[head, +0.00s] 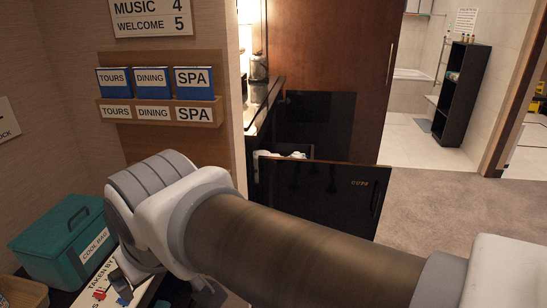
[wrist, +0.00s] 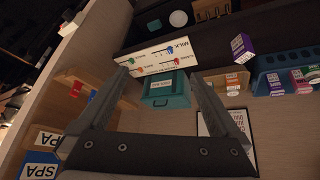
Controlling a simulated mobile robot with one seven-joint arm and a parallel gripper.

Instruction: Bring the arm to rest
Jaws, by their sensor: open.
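My arm reaches across the head view from the lower right to the lower left. My gripper (wrist: 157,74) is open in the wrist view, with its two fingers spread apart and nothing between them. In the head view only part of my gripper (head: 128,286) shows, low at the left under my wrist, beside a teal box marked COOL BAG (head: 62,243) and over a white labelled board (head: 104,288). In the wrist view the teal box (wrist: 166,94) and a white board with coloured pegs (wrist: 157,58) lie beyond the fingertips.
A wall rack (head: 158,110) holds blue TOURS, DINING and SPA booklets close behind my wrist. A black door marked CUPS (head: 318,194) stands open behind my forearm. A purple-and-white box (wrist: 242,48) and a blue basket (wrist: 272,82) are at the right in the wrist view. Carpet at right is clear.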

